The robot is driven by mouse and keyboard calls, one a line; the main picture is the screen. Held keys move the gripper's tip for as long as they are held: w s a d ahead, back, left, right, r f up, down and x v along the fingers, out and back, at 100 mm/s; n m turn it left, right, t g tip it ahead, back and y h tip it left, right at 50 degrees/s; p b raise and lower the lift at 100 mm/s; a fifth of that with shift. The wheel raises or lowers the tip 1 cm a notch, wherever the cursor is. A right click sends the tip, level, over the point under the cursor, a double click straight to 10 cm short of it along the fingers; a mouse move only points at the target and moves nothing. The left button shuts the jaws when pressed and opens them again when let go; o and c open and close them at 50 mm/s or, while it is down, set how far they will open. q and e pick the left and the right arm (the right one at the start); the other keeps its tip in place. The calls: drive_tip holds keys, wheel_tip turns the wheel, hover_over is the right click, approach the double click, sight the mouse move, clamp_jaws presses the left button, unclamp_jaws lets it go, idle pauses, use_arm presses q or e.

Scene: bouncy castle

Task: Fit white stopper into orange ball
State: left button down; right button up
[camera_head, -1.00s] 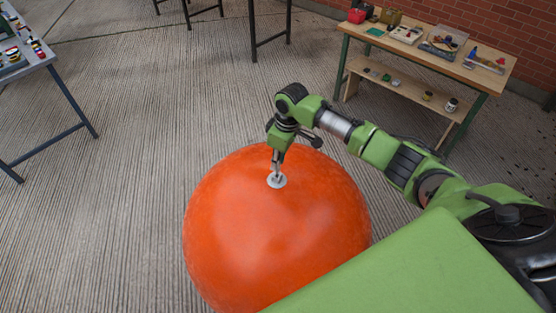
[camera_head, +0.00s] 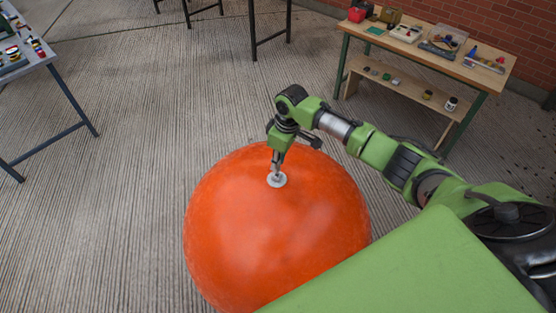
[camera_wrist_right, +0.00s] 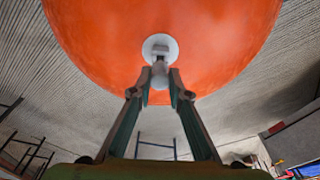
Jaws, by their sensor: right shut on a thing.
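The large orange ball (camera_head: 275,240) rests on the floor in front of me in the head view, and its surface fills the top of the right wrist view (camera_wrist_right: 215,45). The white stopper (camera_head: 277,181) is at the ball's upper side, its round flange against or very near the orange surface. The stopper also shows in the right wrist view (camera_wrist_right: 160,46). My right gripper (camera_head: 276,172) is shut on the stopper's stem, its fingertips on either side of it. Whether the stopper's plug is inside the ball is hidden by the flange. My left gripper is not in view.
A wooden workbench (camera_head: 440,50) with boxes, tools and a lower shelf stands at the back right by a brick wall. Another table (camera_head: 30,55) with small items stands at the left. The ribbed floor (camera_head: 120,200) around the ball is clear.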

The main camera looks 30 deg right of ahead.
drive_tip(key=shift+f+b, duration=0.55)
drive_tip(key=shift+f, duration=0.9)
drive_tip(key=o, duration=0.9)
drive_tip(key=shift+c, duration=0.2)
drive_tip(key=shift+r, duration=0.2)
wheel_tip(320, 180, up, 12)
drive_tip(key=s+d, duration=0.1)
drive_tip(key=shift+s+f, duration=0.2)
drive_tip(key=shift+s, duration=0.05)
